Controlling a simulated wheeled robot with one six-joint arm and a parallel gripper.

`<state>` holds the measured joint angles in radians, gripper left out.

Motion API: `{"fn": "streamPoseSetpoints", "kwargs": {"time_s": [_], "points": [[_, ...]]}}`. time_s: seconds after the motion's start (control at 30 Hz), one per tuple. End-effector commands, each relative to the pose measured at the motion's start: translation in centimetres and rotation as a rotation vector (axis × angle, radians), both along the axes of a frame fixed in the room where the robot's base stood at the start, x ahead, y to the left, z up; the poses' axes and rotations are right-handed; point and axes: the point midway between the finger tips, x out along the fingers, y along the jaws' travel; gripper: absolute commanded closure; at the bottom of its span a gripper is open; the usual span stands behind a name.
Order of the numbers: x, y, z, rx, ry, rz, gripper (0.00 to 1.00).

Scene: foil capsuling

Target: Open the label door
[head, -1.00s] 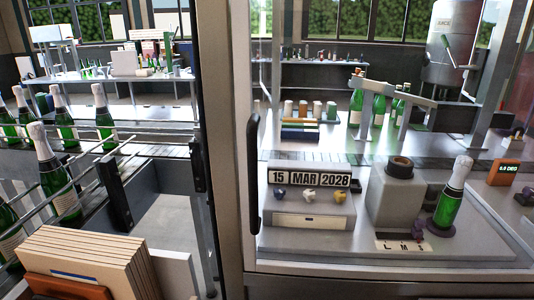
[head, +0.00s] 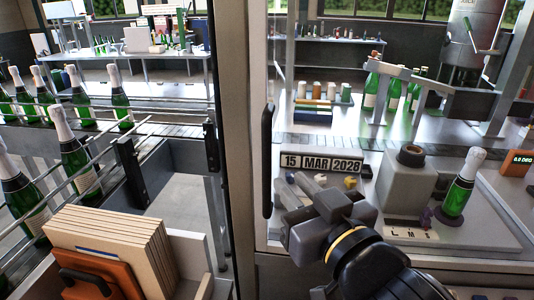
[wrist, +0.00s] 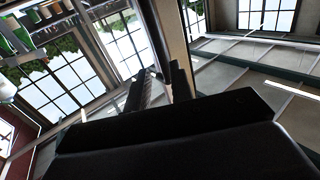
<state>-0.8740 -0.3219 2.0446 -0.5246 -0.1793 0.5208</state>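A clear-paned door with a pale frame stands on the right in the head view, with a long black upright handle (head: 267,160) at its left edge. I take this as the label door; no lettering on it confirms that. It looks shut. My gripper (head: 294,188) is in front of the pane, just right of the handle's lower half, fingers pointing up and left toward it. The fingers are apart with nothing held. In the wrist view the fingers (wrist: 158,78) are spread near a long dark bar (wrist: 150,30), probably the handle; contact cannot be told.
Behind the pane are a date block (head: 320,162), a grey stand (head: 408,185) and a green bottle (head: 462,187). A second dark handle (head: 211,147) is left of the post (head: 238,150). A box of boards (head: 125,245) stands front left.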

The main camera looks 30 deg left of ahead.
Motion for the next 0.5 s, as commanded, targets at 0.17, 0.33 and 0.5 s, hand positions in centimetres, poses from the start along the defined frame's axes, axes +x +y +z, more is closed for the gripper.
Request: {"fn": "streamPoseSetpoints", "kwargs": {"time_s": [0.17, 0.33, 0.5], "points": [[1.2, 1.6, -0.5, -0.002, 0.004, -0.001, 0.78], [2.7, 3.8, -0.4, -0.003, 0.003, -0.002, 0.78], [4.2, 5.9, -0.4, -0.003, 0.005, -0.003, 0.78]]}}
